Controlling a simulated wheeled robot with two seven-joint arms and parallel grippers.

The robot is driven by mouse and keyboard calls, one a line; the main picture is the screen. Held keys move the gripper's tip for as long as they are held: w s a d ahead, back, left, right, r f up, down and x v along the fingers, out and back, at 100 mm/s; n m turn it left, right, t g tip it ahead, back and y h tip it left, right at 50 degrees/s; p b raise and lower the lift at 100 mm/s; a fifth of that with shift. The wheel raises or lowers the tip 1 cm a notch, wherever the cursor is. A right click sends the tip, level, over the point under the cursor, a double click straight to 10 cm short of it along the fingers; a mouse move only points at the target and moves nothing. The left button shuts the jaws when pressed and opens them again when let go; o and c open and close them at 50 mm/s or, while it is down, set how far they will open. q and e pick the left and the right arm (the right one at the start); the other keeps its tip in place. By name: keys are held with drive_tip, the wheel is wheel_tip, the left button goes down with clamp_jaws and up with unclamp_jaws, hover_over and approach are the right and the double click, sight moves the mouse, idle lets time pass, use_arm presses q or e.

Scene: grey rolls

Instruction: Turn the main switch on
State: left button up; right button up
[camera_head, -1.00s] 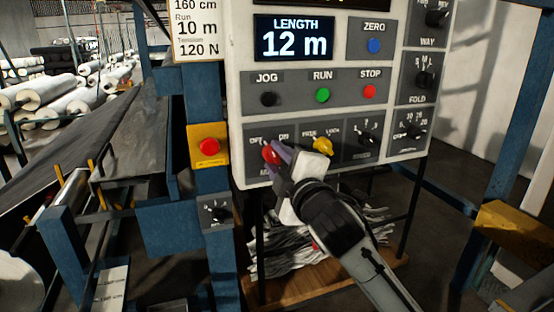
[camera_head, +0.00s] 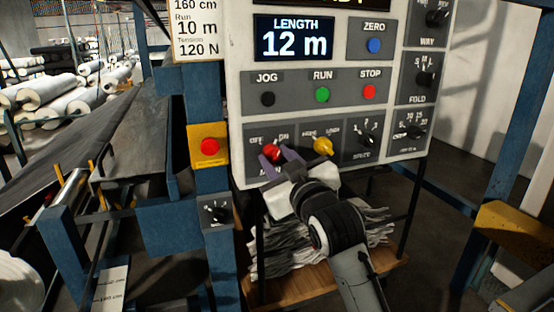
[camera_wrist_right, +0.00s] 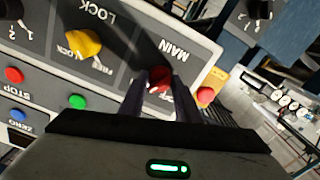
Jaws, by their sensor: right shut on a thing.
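The red main switch knob (camera_head: 272,153) sits at the lower left of the control panel (camera_head: 236,110), under OFF and ON marks. My right gripper (camera_head: 273,157) reaches up from below, its two purple-grey fingers on either side of the knob and shut on it. In the right wrist view the red knob (camera_wrist_right: 159,79) shows between the two fingertips (camera_wrist_right: 160,83), beside the label MAIN. The fingers partly cover the knob and its label. My left gripper is not in view.
A yellow lock knob (camera_head: 323,146) is close to the right of the main switch. A red button on a yellow box (camera_head: 209,146) stands to the left. JOG, RUN (camera_head: 323,95) and STOP buttons are above. Grey cloth scraps (camera_head: 280,245) lie below the panel.

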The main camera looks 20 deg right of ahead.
drive_tip(key=m, duration=0.3)
drive_tip(key=shift+m, duration=0.3)
idle(0.3)
drive_tip(key=o, duration=1.1)
drive_tip(key=shift+s, duration=0.1)
